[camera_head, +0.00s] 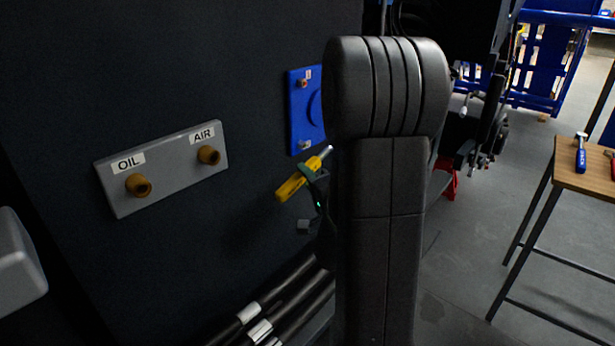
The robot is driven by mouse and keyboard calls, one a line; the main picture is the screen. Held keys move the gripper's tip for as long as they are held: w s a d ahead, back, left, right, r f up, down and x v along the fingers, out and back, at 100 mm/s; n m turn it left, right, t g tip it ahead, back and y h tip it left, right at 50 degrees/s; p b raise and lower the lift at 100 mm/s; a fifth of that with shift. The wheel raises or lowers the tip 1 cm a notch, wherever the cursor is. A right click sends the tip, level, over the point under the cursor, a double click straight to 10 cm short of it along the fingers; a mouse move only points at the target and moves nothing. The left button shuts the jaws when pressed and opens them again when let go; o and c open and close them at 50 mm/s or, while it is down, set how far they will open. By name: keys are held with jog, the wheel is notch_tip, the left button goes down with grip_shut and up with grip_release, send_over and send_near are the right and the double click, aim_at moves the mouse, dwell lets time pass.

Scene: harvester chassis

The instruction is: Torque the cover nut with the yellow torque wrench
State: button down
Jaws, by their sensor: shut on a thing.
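The blue cover (297,124) is fixed to the dark chassis wall at upper centre, its right part hidden behind my arm. It has a nut near its top (304,83) and a nut near its bottom (305,145). The yellow torque wrench (293,186) is tilted, its metal end (326,152) pointing up and right. That end is below and right of the lower nut and looks apart from it. My gripper (312,174) is shut on the wrench, partly hidden behind my arm.
A grey plate (165,190) labelled OIL and AIR carries two brass fittings on the wall at left. Black hoses (285,300) run below my gripper. A wooden-topped table (590,178) with a blue-handled tool (581,155) stands at right. Open grey floor lies between.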

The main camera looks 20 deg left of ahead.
jog(key=f+n+b, duration=0.1)
jog(key=b, duration=0.1)
jog(key=w+f+b, duration=0.1)
jog(key=f+b, duration=0.1)
jog(key=b, duration=0.1)
jog(key=shift+d+n+y+b, duration=0.2)
jog(key=shift+n+y+b, duration=0.1)
jog(key=shift+n, duration=0.1)
jog(key=f+b, duration=0.1)
jog(key=w+n+b, duration=0.1)
jog(key=b, duration=0.1)
jog(key=f+n+y+b, duration=0.1)
jog(key=b, duration=0.1)
jog(key=shift+w+d+f, duration=0.3)
jog(key=shift+f, duration=0.05)
jog(key=w+d+f+n+g+y+b, duration=0.1)
jog(key=w+d+f+n+y+b, duration=0.1)
jog(key=w+f+n+b, duration=0.3)
jog(key=shift+w+f+n+b, duration=0.25)
jog(key=shift+w+n+b, duration=0.25)
jog(key=shift+b, duration=1.65)
